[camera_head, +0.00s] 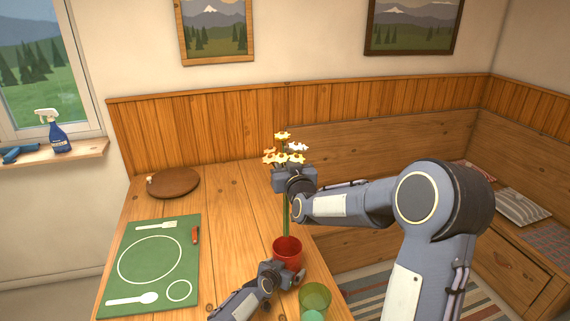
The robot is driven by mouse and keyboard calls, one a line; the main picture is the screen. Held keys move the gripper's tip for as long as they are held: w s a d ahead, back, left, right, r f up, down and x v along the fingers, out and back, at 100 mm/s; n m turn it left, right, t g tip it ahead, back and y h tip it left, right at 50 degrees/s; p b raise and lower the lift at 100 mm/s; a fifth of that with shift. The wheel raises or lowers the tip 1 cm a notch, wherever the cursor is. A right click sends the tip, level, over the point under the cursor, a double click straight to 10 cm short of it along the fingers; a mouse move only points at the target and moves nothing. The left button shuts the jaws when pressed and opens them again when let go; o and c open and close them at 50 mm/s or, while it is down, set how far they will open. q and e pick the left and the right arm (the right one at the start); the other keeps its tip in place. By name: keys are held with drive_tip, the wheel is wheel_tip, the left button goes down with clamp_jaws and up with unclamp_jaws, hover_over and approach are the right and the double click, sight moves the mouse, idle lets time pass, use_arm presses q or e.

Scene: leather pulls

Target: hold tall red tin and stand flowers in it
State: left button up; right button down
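The red tin (287,249) stands upright near the table's right edge. My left gripper (282,273) is at its lower part, with fingers on both sides of it, and seems shut on it. My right gripper (290,181) is shut on the bunch of flowers (284,150), white and yellow blooms above the gripper. Their green stems hang nearly upright below it, over the tin. The stem ends reach the tin's mouth; I cannot tell how far inside they are. My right gripper hides the upper stems.
A green tumbler (315,296) stands close to the tin, at the front right. The middle of the table (232,215) is clear.

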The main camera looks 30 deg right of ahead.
idle(0.3)
use_arm(q)
drive_tip(key=c, duration=0.6)
drive_tip(key=shift+c, duration=0.2)
idle(0.6)
